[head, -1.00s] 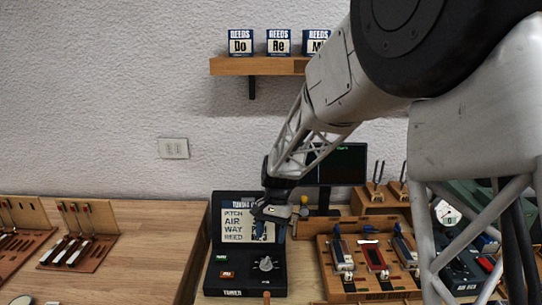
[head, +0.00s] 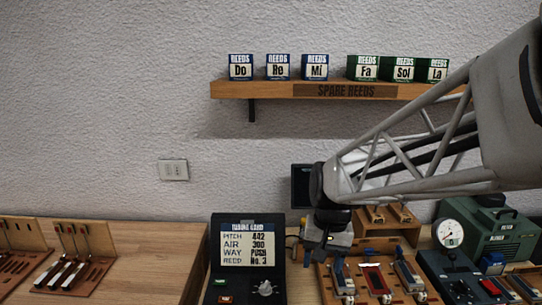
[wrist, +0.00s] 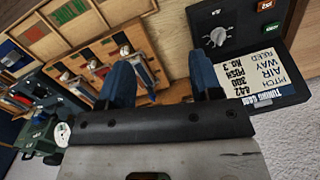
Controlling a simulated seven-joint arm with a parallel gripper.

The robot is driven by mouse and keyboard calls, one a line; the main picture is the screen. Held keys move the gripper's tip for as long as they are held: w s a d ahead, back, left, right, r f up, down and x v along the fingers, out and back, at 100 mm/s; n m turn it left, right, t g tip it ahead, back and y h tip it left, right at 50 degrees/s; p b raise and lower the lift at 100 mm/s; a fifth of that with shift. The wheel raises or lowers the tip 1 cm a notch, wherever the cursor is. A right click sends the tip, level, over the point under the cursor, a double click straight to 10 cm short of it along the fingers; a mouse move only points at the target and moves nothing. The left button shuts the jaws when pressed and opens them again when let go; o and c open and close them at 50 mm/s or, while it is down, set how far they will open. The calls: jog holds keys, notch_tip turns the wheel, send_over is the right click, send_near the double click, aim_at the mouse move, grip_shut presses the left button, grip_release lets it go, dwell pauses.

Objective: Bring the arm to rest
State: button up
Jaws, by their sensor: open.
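My gripper (head: 314,252) hangs above the bench, between the tuning card box and the reed tool rack in the head view. In the wrist view my gripper (wrist: 161,80) shows two blue fingers spread apart with nothing between them. The arm reaches in from the right, its lattice link crossing in front of the wall below the shelf.
The black tuning card box (head: 214,262) stands left of my gripper. A wooden rack (head: 328,285) with several tools lies below and right. A green machine (head: 499,238) and gauge (head: 449,233) stand at right. The spare reeds shelf (head: 232,89) is above. Bare bench (head: 150,262) lies left.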

jog(key=s+d+t, duration=0.1)
jog(key=s+d, duration=0.1)
jog(key=s, duration=0.3)
jog(key=s+d+r+n+t, duration=0.1)
jog(key=s+d, duration=0.2)
jog(key=s, duration=0.3)
jog(key=s+d+r+t+h, duration=0.1)
jog(key=s+d, duration=0.1)
jog(key=s, duration=0.4)
jog(key=shift+d+r+n, duration=0.15)
jog(key=shift+n, duration=0.25)
jog(key=shift+c, duration=0.4)
dwell(0.4)
